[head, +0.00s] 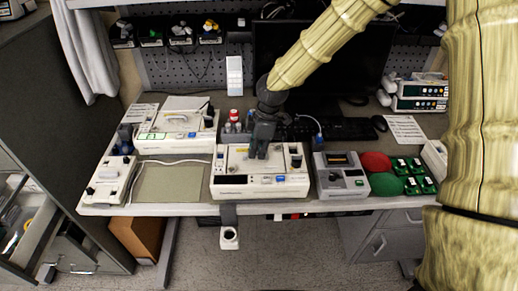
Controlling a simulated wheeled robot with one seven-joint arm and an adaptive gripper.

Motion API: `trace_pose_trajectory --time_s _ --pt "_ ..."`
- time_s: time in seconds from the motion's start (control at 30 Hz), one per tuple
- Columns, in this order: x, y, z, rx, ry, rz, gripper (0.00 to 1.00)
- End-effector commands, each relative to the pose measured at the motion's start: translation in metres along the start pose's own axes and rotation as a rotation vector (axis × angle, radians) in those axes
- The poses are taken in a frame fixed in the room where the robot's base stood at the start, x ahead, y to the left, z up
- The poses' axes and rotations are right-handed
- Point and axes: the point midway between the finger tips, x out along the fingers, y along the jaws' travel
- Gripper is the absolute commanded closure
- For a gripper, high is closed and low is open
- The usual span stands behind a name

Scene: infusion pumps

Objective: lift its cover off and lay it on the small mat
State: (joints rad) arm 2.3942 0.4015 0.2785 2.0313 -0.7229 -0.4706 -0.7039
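A cream infusion pump (228,180) sits at the front middle of the bench, with a dark display strip and a blue button along its front. Its light top cover (232,156) appears to be on it. My gripper (258,156) points down over the middle of this top, with its fingertips at or just above the surface. The fingertips are small and dark, and I cannot tell whether they touch or hold anything. A flat grey-green mat (172,184) lies to the left of the pump; its surface is bare.
Another pump (172,144) stands behind the mat, and a narrow unit (108,182) stands left of it. A grey device (341,180), a red round item (376,161), a green round item (384,184) and green circuit boards (410,170) are to the right. A monitor (345,60) stands behind.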

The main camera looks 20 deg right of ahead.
Motion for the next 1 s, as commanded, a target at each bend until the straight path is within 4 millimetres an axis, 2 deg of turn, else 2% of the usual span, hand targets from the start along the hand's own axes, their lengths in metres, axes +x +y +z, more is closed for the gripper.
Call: trace_pose_trajectory --time_s 0.33,1.0 --pt "-0.004 0.000 0.000 0.001 0.000 0.000 1.00" --pt "-0.038 0.000 -0.007 0.001 0.000 0.000 1.00"
